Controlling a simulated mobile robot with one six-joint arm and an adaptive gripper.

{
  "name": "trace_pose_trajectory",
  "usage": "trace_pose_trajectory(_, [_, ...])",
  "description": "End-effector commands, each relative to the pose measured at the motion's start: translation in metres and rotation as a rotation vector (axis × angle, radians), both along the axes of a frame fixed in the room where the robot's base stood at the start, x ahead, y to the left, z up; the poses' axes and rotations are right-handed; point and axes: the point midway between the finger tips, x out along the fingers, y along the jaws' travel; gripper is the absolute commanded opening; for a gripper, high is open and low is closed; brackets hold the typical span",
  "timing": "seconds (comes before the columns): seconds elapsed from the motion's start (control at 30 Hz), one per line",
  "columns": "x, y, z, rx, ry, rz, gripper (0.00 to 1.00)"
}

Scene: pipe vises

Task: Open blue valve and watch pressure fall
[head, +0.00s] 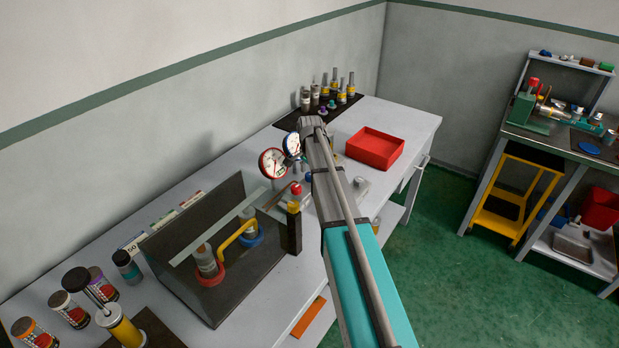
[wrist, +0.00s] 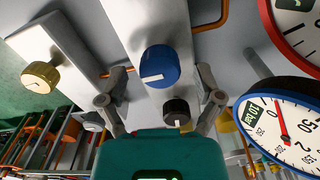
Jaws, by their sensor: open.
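In the wrist view the blue valve knob (wrist: 161,66) with a white mark stands on a pale panel, between the two fingers of my open gripper (wrist: 160,72). The fingers are apart on either side of it; I cannot tell whether either touches it. A blue-rimmed gauge (wrist: 283,128) with a red needle is at the right, and a red-rimmed gauge (wrist: 297,32) is above it, cut off by the frame. In the head view the blue-rimmed gauge (head: 291,145) and red-rimmed gauge (head: 272,163) stand left of my arm, which hides my gripper there.
A black knob (wrist: 176,111) lies just below the blue one, near the right finger. A brass knob (wrist: 40,77) is at the left. On the bench are a red tray (head: 375,148), a dark open-topped tank (head: 215,290) and several fittings on a black mat (head: 320,112).

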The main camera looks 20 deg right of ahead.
Motion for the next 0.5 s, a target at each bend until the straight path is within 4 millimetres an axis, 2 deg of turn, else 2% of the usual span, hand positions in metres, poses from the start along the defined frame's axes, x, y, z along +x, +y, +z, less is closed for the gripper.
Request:
trace_pose_trajectory(0.37, [0.0001,0.0006,-0.0018,0.000,0.000,0.001,0.84])
trace_pose_trajectory(0.4, [0.0001,0.0007,-0.0018,0.000,0.000,0.001,0.82])
trace_pose_trajectory(0.5, [0.0002,0.0007,-0.0018,0.000,0.000,0.001,0.64])
